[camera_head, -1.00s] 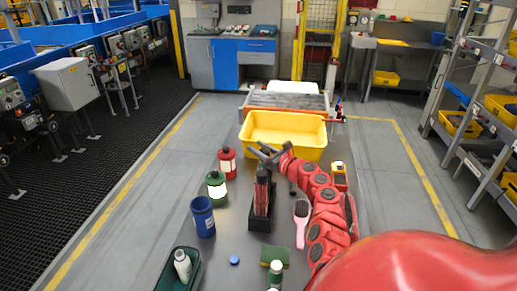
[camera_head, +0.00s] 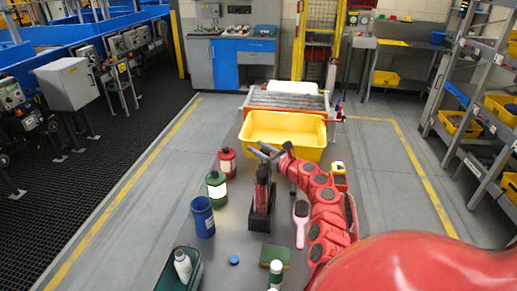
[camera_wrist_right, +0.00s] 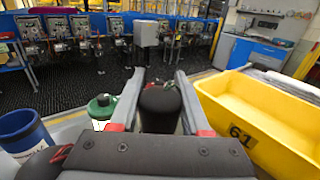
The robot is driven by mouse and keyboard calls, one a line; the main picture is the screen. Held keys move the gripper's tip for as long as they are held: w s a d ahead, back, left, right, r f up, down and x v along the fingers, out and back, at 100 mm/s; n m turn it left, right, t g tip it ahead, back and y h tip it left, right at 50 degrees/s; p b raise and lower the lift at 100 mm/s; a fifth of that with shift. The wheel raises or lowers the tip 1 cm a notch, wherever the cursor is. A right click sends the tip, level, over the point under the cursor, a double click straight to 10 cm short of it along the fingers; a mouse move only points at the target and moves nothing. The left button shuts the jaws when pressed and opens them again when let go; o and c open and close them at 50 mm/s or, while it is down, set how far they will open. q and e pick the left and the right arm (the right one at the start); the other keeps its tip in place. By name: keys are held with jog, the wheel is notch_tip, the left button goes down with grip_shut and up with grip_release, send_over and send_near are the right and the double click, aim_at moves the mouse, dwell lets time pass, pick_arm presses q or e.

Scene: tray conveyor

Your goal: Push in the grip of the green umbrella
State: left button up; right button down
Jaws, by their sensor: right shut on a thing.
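A slim, folded umbrella-like thing (camera_head: 262,183) stands upright in a black holder (camera_head: 262,218) on the grey table. It looks dark red and black in the head view, not green. My right gripper (camera_head: 262,150) is at its top end. In the right wrist view, a black rounded grip (camera_wrist_right: 160,105) sits between the two fingers of my right gripper (camera_wrist_right: 158,75). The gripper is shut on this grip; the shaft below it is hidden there. My left gripper does not show.
A yellow bin (camera_head: 285,152) stands just behind my right gripper. Left of the holder are a red canister (camera_head: 227,160), a green canister (camera_head: 216,188) and a blue cup (camera_head: 203,217). A pink brush (camera_head: 301,222) lies to the right, and a green sponge (camera_head: 275,254) in front.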

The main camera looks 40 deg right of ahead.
notch_tip(320, 180, down, 3)
jog(key=shift+s+f+b, duration=0.1)
jog(key=shift+b, duration=0.8)
jog(key=c, duration=0.8)
grip_release()
jog(key=o, duration=0.4)
jog(key=shift+o, duration=0.2)
